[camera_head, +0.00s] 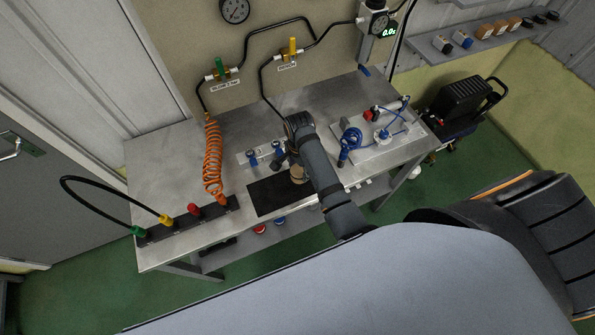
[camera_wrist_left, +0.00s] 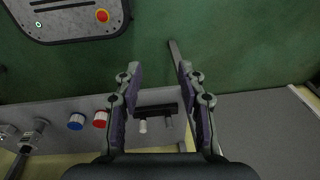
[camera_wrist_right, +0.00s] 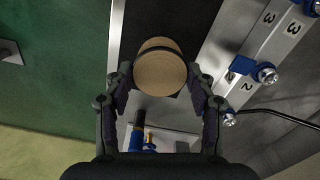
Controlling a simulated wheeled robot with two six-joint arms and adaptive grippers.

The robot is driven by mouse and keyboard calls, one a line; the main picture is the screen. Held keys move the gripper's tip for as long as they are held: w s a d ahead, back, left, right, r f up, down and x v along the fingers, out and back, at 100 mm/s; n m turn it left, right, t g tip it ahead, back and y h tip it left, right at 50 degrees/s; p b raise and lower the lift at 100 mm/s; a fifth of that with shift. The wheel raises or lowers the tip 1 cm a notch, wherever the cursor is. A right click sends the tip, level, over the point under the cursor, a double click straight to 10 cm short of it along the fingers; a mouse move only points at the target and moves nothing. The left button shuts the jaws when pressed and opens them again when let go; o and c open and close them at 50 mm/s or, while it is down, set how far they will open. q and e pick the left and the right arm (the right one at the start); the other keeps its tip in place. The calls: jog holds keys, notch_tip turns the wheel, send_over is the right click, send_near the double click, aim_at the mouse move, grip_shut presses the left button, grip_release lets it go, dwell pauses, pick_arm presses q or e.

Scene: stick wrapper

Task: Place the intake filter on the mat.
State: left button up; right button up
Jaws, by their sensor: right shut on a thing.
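The intake filter, a tan round piece with a dark band, shows in the head view (camera_head: 298,174) and in the right wrist view (camera_wrist_right: 158,73). My right gripper (camera_wrist_right: 160,78) is shut on its sides. The black mat (camera_head: 268,198) lies flat near the table's front edge, and part of it shows behind the filter in the right wrist view (camera_wrist_right: 185,22). The filter is over the mat's right part; I cannot tell whether it touches. My right forearm hides the area beside it. My left gripper (camera_wrist_left: 160,75) is open and empty, away from the mat, with green floor beyond it.
A metal bar with blue-knobbed valves (camera_head: 252,156) stands just behind the mat. An orange coiled hose (camera_head: 212,160) and a dark manifold (camera_head: 188,222) are at the left. A plate with blue tubing (camera_head: 380,138) is at the right. The table's back left is clear.

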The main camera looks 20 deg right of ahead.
aim_at(297, 170)
jog(key=shift+a+f, duration=0.1)
jog(key=shift+a+f+p, duration=0.25)
jog(key=shift+f+p, duration=0.1)
jog(key=shift+f, duration=0.9)
jog(key=shift+w+f, duration=0.1)
jog(key=shift+f, duration=0.3)
pick_arm(q)
jog(key=shift+s+r, duration=0.25)
jog(key=shift+s, duration=0.5)
pick_arm(e)
jog(key=shift+f, duration=0.1)
pick_arm(q)
jog(key=shift+w, duration=0.1)
pick_arm(e)
jog(key=shift+d+f, duration=0.1)
jog(key=o, duration=1.2)
jog(key=shift+c, duration=0.2)
pick_arm(q)
jog(key=shift+w, duration=0.1)
